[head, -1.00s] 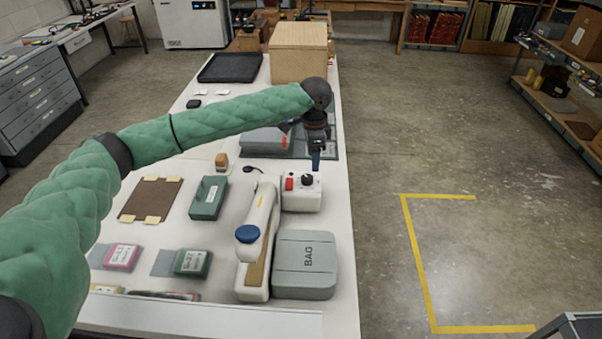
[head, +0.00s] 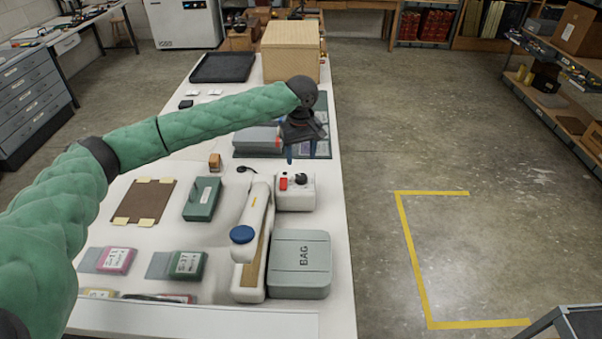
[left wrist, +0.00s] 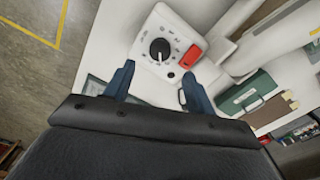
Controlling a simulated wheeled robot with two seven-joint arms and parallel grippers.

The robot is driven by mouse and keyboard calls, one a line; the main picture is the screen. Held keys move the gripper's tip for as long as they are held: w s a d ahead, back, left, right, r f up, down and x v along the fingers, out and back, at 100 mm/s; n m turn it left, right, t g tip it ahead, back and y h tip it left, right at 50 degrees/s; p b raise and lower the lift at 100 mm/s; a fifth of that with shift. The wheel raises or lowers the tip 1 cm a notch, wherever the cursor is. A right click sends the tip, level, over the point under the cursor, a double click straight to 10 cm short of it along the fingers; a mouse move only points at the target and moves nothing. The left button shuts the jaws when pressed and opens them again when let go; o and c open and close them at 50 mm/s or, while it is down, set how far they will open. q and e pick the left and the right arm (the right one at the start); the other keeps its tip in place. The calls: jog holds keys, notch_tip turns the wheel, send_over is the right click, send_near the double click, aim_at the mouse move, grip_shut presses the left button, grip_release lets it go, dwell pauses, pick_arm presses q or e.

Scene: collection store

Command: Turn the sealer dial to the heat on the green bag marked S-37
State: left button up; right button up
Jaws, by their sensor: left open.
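The sealer's white control box (head: 296,198) sits on the table with a black dial (head: 301,179) and a red switch (head: 283,183) on top. The dial also shows in the left wrist view (left wrist: 160,48), with small marks around it too small to read. The long white sealer arm (head: 257,212) with a blue knob lies beside the box. A green bag (head: 187,265) with a white label reading roughly S-37 lies at the table's front left. My left gripper (head: 302,158) is open and empty, pointing down above and just beyond the box, apart from the dial. My right gripper is not in view.
A grey BAG box (head: 300,264) stands in front of the control box. A pink bag (head: 116,261), a dark green box (head: 202,198) and a brown board (head: 145,202) lie to the left. A wicker box (head: 291,52) and black tray (head: 223,67) stand at the back.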

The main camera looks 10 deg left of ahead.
aim_at(301, 176)
pick_arm(q)
jog(key=shift+n, duration=0.7)
jog(key=shift+f, duration=0.1)
notch_tip(301, 176, down, 6)
jog(key=p, duration=0.3)
jog(key=shift+f, duration=0.8)
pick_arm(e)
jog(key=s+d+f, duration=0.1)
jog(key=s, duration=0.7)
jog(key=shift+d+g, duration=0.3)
